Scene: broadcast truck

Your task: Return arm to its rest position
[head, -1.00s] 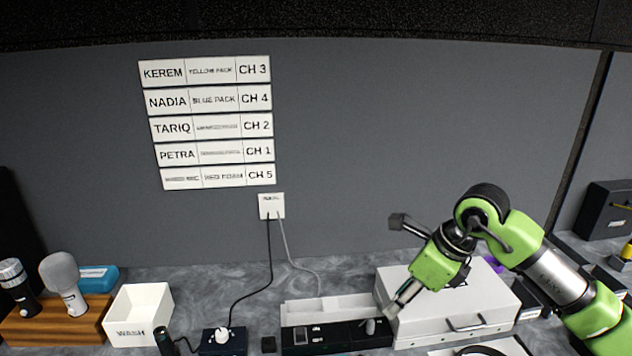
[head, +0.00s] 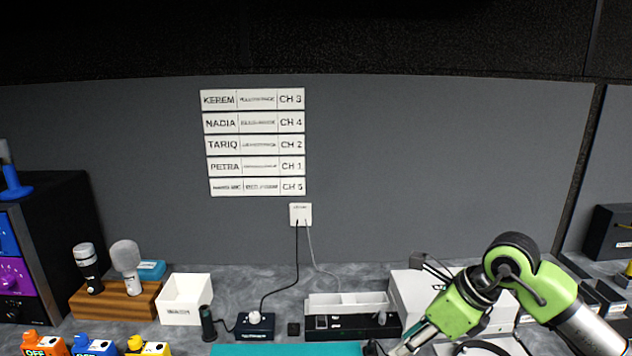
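My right arm, green and black, comes in from the right. Its gripper (head: 402,347) points down and left at the bottom edge, in front of the white case (head: 408,290). The fingertips are small and partly cut off, so I cannot tell whether they are open or shut, or whether they hold anything. My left arm and gripper are not in view.
A white divided tray (head: 349,303) stands behind a black device (head: 340,328). A white box (head: 186,297), a wooden microphone stand (head: 115,303) and coloured packs (head: 95,346) are at left. A teal mat (head: 285,350) lies at front.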

